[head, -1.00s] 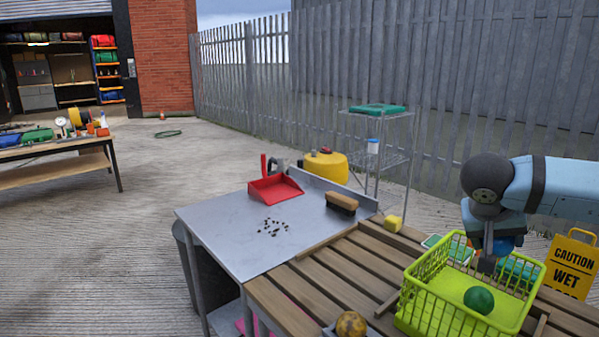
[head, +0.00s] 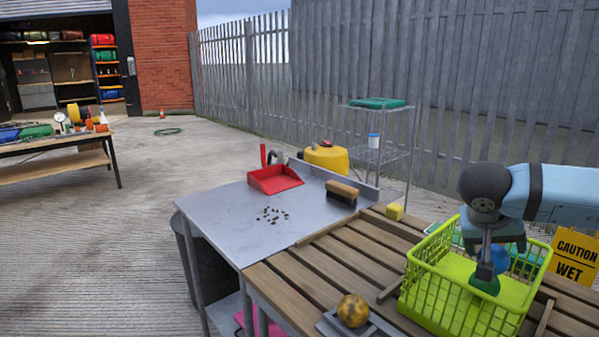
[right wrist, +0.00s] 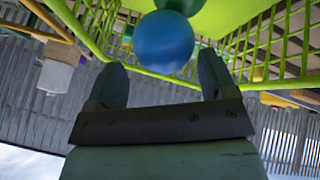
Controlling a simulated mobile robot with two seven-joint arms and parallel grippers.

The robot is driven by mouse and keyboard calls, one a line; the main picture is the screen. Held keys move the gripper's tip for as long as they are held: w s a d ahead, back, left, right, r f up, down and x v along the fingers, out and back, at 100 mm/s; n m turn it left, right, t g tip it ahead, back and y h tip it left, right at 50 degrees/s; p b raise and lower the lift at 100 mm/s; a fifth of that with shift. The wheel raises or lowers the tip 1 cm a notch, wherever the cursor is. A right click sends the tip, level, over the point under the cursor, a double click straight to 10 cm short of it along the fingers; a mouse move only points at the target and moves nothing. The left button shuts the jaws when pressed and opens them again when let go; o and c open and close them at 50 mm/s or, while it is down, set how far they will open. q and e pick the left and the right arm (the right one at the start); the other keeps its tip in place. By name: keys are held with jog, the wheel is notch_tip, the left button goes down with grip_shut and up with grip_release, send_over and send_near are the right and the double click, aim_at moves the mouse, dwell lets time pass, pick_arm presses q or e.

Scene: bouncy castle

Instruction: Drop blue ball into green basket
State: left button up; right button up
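The green basket (head: 440,300) stands on the slatted wooden table at the right of the head view. A green ball (head: 484,285) lies in it, partly hidden behind my gripper. My right gripper (head: 488,268) points down inside the basket. In the right wrist view its two fingers (right wrist: 162,68) are spread apart. The blue ball (right wrist: 163,43) is at the fingertips, with a narrow gap on each side, and overlaps the green ball behind it. In the head view the blue ball (head: 501,258) is partly covered by the gripper. My left gripper is out of view.
A yellow-brown ball (head: 353,310) sits on a grey holder left of the basket. A yellow block (head: 395,211) is behind it. A brush (head: 342,193) and red dustpan (head: 275,180) rest on the grey table. A caution sign (head: 574,262) stands at the right.

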jog(key=shift+o, duration=0.9)
pick_arm(q)
jog(key=p, duration=0.2)
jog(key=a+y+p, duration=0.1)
jog(key=p, duration=0.1)
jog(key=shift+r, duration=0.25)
pick_arm(e)
jog(key=v, duration=1.4)
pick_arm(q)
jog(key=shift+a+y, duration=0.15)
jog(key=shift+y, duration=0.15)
pick_arm(e)
jog(key=shift+s+f, duration=0.1)
jog(key=shift+f, duration=0.05)
